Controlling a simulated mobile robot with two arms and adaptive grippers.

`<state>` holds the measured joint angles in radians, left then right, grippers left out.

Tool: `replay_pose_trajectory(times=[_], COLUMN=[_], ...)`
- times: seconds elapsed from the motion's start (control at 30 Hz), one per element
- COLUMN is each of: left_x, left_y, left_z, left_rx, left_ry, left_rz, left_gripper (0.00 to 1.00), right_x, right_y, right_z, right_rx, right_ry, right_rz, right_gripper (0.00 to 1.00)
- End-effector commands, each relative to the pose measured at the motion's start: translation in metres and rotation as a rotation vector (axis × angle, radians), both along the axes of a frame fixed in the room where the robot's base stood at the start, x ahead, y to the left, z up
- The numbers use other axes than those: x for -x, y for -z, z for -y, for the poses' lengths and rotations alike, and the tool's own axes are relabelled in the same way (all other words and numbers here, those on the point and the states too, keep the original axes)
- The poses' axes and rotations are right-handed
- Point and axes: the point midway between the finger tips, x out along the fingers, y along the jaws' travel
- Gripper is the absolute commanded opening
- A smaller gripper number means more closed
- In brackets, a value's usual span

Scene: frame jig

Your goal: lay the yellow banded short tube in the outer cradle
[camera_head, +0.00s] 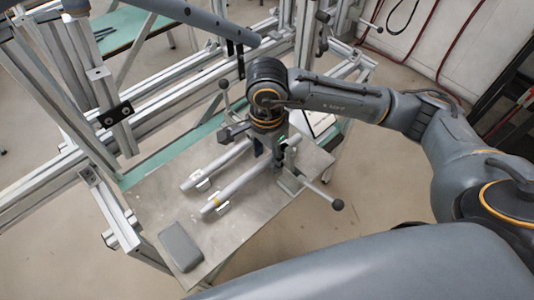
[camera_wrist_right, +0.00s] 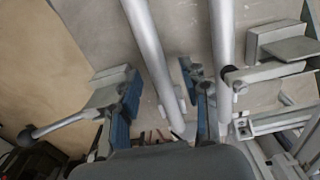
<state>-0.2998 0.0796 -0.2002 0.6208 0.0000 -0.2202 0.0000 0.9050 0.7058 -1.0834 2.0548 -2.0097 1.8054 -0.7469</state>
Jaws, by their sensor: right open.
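The yellow banded short tube (camera_head: 233,189) lies on the metal table, with its yellow band near the lower-left end. In the right wrist view it is probably the left tube (camera_wrist_right: 150,42); no band shows there. A second, plain tube (camera_head: 216,165) lies parallel to it, and also shows in the wrist view (camera_wrist_right: 223,45). My right gripper (camera_head: 268,150) is open over the far end of the banded tube. In the wrist view its fingers (camera_wrist_right: 160,95) stand on either side of that tube. I cannot clearly tell which fixture is the outer cradle. My left gripper is not seen.
A grey block (camera_head: 180,246) lies at the table's near corner. A clamp handle with a black ball (camera_head: 337,204) sticks out on the right. Aluminium frame bars (camera_head: 160,110) run along the left and back. The table's front-right part is clear.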

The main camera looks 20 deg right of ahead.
Motion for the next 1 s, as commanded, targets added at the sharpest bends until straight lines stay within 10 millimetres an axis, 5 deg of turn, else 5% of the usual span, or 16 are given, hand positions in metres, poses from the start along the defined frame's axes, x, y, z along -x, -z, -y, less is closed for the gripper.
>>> replay_pose_trajectory(times=[0.27, 0.7, 1.0], left_x=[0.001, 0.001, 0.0], left_y=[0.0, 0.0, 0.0], left_z=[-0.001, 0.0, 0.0], left_rx=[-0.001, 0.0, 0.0], left_ry=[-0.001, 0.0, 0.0], left_rz=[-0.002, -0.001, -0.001], left_gripper=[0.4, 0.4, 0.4], right_x=[-0.001, -0.001, 0.0], right_y=[-0.018, -0.105, -0.12], right_z=[0.0, -0.001, -0.001], right_rx=[0.0, 0.001, 0.0], right_ry=[-0.001, 0.0, 0.0], right_rz=[0.004, 0.004, -0.001], right_gripper=[0.46, 0.46, 0.46])
